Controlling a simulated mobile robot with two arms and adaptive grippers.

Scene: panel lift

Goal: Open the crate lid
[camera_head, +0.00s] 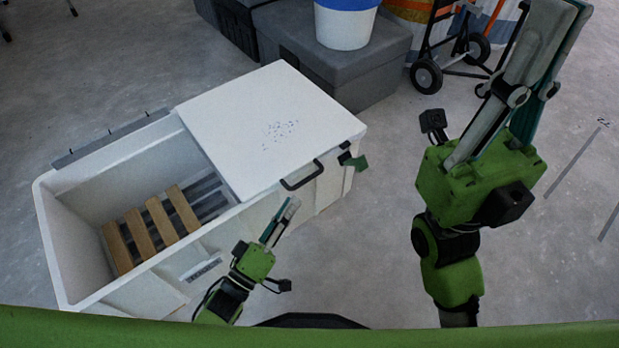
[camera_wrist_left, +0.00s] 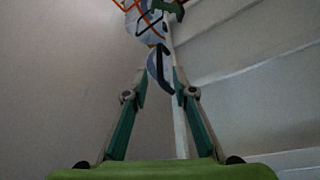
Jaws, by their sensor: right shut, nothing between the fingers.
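The white crate (camera_head: 60,215) stands at the left in the head view. Its flat white lid (camera_head: 270,125) covers the right part, and the left part is open. A black handle (camera_head: 302,176) is on the lid's front edge. My left gripper (camera_head: 293,205) is in front of the crate, just below the handle, pointing up. In the left wrist view its fingers (camera_wrist_left: 159,80) are apart with no object clearly held. A dark curved shape shows between the tips; I cannot tell if it is the handle. My right gripper (camera_head: 560,15) is raised at the right, shut and empty, away from the crate.
Wooden slats (camera_head: 160,225) lie inside the crate's open part. A green latch (camera_head: 355,162) is at the crate's right front corner. Behind stand a grey box (camera_head: 335,65) with a white-and-blue bucket (camera_head: 345,25) on it and a hand truck (camera_head: 427,77). Floor right of the crate is clear.

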